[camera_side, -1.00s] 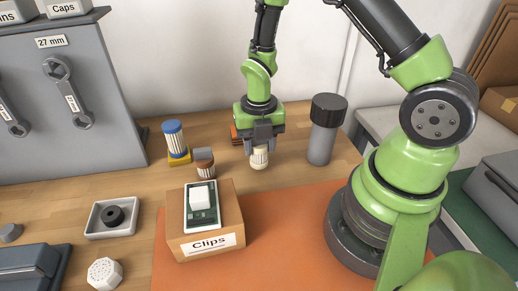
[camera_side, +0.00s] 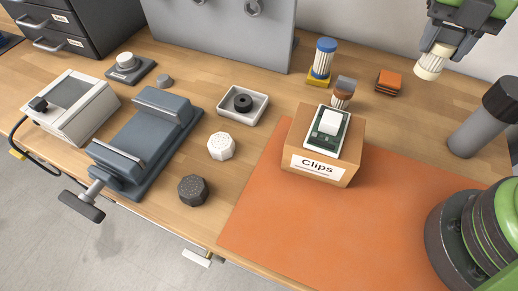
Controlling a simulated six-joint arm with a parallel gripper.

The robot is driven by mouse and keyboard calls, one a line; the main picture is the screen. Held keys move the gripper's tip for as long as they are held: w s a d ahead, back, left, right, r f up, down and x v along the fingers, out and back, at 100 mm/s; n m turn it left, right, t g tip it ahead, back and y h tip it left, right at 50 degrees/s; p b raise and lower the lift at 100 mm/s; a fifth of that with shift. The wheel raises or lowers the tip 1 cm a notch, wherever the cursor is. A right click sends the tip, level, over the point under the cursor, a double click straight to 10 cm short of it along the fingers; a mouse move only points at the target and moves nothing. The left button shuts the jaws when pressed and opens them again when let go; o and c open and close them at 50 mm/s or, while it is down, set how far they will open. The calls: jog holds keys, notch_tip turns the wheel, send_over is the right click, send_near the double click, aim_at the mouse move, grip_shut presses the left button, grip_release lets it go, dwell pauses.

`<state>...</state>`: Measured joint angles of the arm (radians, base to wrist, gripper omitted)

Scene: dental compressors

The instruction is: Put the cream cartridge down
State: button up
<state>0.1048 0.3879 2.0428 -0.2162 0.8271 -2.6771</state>
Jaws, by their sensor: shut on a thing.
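The cream cartridge (camera_side: 431,64), ribbed and round, is at the upper right of the side view. My gripper (camera_side: 441,43) is shut on its upper end, pointing down with a tilt in the picture. The cartridge appears held above the wooden bench, with its lower end free and touching nothing that I can see. It shows between the orange block stack and the dark grey cylinder. The top of my gripper is cut off by the picture edge.
The orange block stack (camera_side: 390,82) lies left of the cartridge, the dark-capped grey cylinder (camera_side: 480,120) right. Bare bench shows below the cartridge; the orange mat (camera_side: 300,225) is nearer.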

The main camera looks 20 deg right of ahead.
jog(key=w+a+r+n, duration=0.1)
jog(key=a+n, duration=0.5)
jog(key=a, duration=1.8)
jog(key=s+a+n, duration=0.3)
jog(key=s+a, duration=0.3)
jog(key=a, duration=0.4)
jog(key=f, duration=1.5)
jog(key=shift+s+a, duration=0.2)
jog(key=o, duration=0.9)
notch_tip(320, 180, up, 12)
jog(key=shift+r, duration=0.1)
